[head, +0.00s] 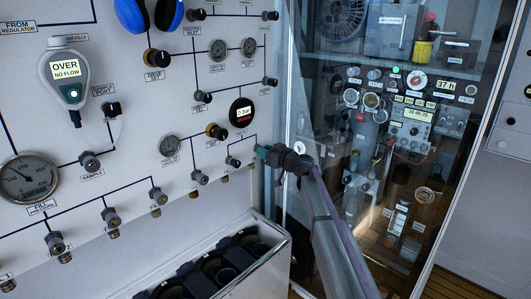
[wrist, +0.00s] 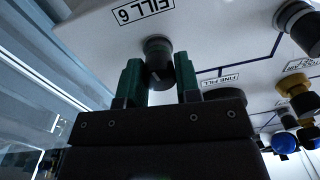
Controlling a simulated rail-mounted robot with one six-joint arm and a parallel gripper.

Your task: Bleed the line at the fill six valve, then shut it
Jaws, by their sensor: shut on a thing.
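The fill six valve is a dark round knob (wrist: 157,50) on the white panel, beside an upside-down FILL 6 label (wrist: 143,9) in the wrist view. My gripper (wrist: 159,72) has its green fingers on both sides of this knob and is shut on it. In the head view my gripper (head: 264,154) is at the right end of the lower row of valves and hides most of the knob. The knob's turn position cannot be told. A round digital gauge (head: 241,112) above reads 0 bar. A hand-held meter (head: 65,72) at the upper left reads OVER, NO FLOW.
Other fill valves (head: 111,217) run along the panel's lower edge, left of my gripper. An open-topped bin with dark round slots (head: 262,276) stands below the panel. A glass-fronted instrument cabinet (head: 400,130) is close on the right. Blue ear defenders (head: 131,14) hang at the top.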

